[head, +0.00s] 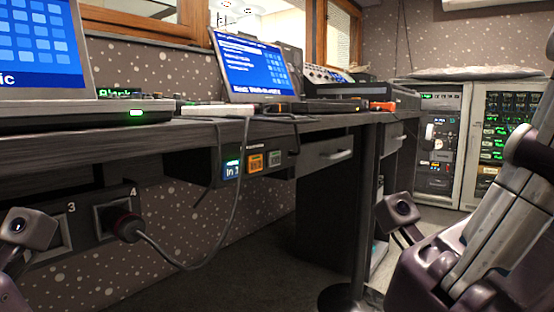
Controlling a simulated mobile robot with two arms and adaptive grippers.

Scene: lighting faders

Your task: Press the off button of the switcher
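The switcher (284,142) is a dark box mounted under the desk. Its front has a lit blue button (232,169) that seems to read "In 1", with a green light above it. Beside it are an orange button (255,163) and a grey button (274,158); their labels are too small to read, so I cannot tell which is off. Part of my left arm's end (28,229) shows at the lower left edge. Part of my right arm's end (400,212) shows at the lower right. Both are apart from the switcher. The fingers of both are not clearly visible.
The long dark desk (330,122) carries laptops and consoles. A cable (240,180) hangs in front of the switcher's left side, running to a plug (124,226) in wall socket 4. A dark post (366,190) stands right of the switcher. Rack cabinets (440,140) stand at the back right.

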